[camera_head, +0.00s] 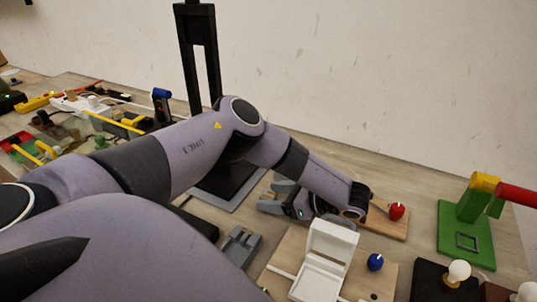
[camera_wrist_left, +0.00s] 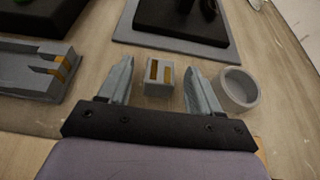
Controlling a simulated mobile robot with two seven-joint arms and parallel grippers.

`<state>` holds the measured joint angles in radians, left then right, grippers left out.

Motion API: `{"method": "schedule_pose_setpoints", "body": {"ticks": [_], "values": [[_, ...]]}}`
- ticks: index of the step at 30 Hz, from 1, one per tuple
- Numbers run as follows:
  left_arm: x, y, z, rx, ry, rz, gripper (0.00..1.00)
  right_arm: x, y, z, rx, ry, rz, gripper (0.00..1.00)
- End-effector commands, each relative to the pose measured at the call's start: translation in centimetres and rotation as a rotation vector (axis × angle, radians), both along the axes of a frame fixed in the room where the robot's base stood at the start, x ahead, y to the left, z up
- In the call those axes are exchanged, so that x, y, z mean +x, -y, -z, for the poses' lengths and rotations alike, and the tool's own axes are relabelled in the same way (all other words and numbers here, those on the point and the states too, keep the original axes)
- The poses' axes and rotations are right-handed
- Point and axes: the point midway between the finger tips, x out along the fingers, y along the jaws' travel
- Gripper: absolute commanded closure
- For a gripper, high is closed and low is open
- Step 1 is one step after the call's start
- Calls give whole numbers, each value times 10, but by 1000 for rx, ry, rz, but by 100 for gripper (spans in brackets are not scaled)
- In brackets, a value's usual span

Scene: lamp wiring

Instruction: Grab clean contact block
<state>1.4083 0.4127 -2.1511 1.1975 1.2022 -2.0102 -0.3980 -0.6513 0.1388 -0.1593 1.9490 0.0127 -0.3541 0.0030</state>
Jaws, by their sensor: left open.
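A small grey contact block (camera_wrist_left: 158,78) with brass-coloured strips on its face stands on the table in the left wrist view. My left gripper (camera_wrist_left: 160,82) is open, with one finger on each side of the block and a visible gap to each. In the head view, my left gripper (camera_head: 280,197) is low over the table beyond the white box, and the small block cannot be made out there. My right gripper is not in view.
A larger grey slotted block (camera_wrist_left: 35,70) with orange-brown strips lies left of the gripper. A grey ring (camera_wrist_left: 238,90) is close to the right finger. A white open-lidded box (camera_head: 325,262), blue knob (camera_head: 375,262) and red knob (camera_head: 397,211) stand nearby.

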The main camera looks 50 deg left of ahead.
Motion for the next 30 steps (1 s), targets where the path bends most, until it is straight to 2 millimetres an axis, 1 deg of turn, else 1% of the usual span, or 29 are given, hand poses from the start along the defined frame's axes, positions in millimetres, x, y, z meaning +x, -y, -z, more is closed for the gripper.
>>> {"method": "schedule_pose_setpoints", "body": {"ticks": [1,2,3,5,6,7,8,16,20,26,30], "values": [[0,0,0,0,0,0,36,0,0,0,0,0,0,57],[0,0,0,0,0,0,39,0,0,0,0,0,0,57],[0,0,0,0,0,0,52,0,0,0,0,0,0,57],[0,0,0,0,0,0,72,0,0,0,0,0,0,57],[0,0,0,0,0,0,85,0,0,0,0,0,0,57],[0,0,0,0,0,0,95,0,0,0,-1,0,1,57],[0,0,0,-1,0,0,96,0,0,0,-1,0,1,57],[0,1,-1,0,0,0,96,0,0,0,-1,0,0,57],[1,1,-4,-1,2,1,96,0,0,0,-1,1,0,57],[2,1,-18,-1,3,3,96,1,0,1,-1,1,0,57],[1,1,-36,0,3,2,96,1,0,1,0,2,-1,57]]}}
